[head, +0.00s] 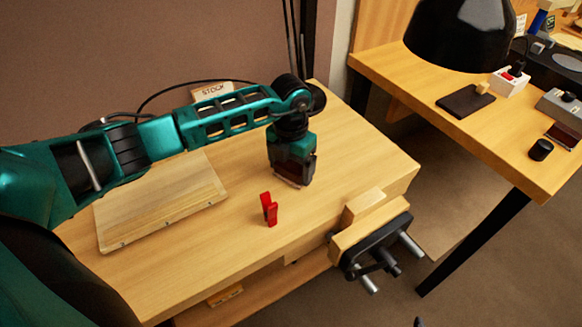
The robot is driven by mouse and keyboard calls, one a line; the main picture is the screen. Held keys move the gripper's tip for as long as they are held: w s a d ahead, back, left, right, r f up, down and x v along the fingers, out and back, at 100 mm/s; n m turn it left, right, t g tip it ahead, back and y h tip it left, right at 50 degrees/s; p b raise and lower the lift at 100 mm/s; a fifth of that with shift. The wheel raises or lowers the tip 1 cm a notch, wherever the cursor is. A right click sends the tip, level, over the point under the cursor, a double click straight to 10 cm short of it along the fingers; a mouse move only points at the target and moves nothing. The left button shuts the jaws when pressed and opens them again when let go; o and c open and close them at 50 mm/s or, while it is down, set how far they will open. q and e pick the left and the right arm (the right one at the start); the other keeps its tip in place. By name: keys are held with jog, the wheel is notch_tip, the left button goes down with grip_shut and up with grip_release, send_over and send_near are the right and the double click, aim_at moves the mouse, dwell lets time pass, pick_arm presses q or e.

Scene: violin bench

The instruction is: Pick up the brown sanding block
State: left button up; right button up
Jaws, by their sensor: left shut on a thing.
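My left gripper (291,178) points down over the right part of the workbench, close to its top. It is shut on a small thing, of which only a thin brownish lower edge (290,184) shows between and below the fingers. This fits the brown sanding block, but the gripper hides most of it. I cannot tell whether it touches the bench top. My right gripper is not in view.
A red clamp (269,209) stands on the workbench (235,255) in front of the gripper. A pale wooden board (160,205) lies at left under my arm. A vise (372,235) juts from the front right edge. A second table (400,75) with a black lamp (462,35) is at right.

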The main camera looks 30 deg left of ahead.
aim_at(292, 168)
pick_arm(q)
notch_tip(292, 168, up, 20)
jog(key=shift+f, duration=0.2)
jog(key=s+d+f+m, duration=0.2)
jog(key=s+m, duration=0.1)
jog(key=m, duration=1.4)
jog(key=s+d+f+m, duration=0.2)
jog(key=s+m, duration=0.1)
jog(key=m, duration=1.4)
jog(key=shift+s+d+f, duration=0.15)
jog(key=shift+s+f, duration=0.1)
jog(key=shift+f, duration=0.05)
